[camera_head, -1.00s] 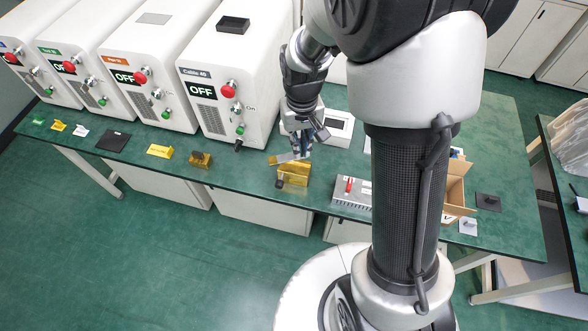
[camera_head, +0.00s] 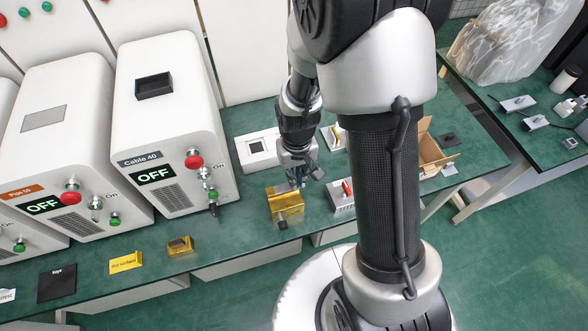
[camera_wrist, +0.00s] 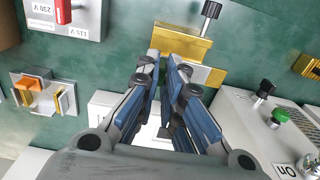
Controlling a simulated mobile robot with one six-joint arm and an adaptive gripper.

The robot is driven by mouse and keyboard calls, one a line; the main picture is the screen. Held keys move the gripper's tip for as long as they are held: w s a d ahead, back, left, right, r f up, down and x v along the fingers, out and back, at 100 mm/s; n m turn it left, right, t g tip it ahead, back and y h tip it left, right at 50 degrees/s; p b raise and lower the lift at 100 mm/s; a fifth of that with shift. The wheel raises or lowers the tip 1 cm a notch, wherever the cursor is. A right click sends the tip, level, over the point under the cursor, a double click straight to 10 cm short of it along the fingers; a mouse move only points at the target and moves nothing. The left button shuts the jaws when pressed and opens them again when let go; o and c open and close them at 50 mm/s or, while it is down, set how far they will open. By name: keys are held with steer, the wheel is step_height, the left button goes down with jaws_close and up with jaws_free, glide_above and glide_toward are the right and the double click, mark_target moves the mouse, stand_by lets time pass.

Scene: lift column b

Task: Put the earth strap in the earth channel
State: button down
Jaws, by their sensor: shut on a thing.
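My gripper (camera_head: 297,186) is just above a brass block with a black thumbscrew (camera_head: 285,203), which appears to be the earth channel. In the wrist view the same brass block (camera_wrist: 186,43) lies right beyond the blue-padded fingertips (camera_wrist: 165,58), with its black screw at the upper right. The fingers are closed to a narrow gap around a thing I take to be the earth strap. The strap is mostly hidden by the fingers, and I cannot tell whether it is inside the channel.
A grey box with a red switch (camera_head: 344,190) stands close to the right of the brass block. A smaller brass block (camera_head: 180,245) and a yellow sign (camera_head: 125,262) are to the left. White cabinets, including Cable 40 (camera_head: 165,105), stand behind.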

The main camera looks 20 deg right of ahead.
steer(key=shift+d, duration=0.15)
steer(key=shift+f, duration=0.1)
steer(key=b, duration=0.5)
glide_above(297, 198)
steer(key=shift+w+f, duration=0.15)
steer(key=shift+f, duration=2.7)
steer(key=shift+f+b, duration=0.65)
steer(key=shift+f, duration=0.4)
steer(key=c, duration=1.7)
jaws_free()
steer(key=shift+o, duration=0.2)
step_height(297, 198, up, 12)
steer(key=shift+r, duration=0.1)
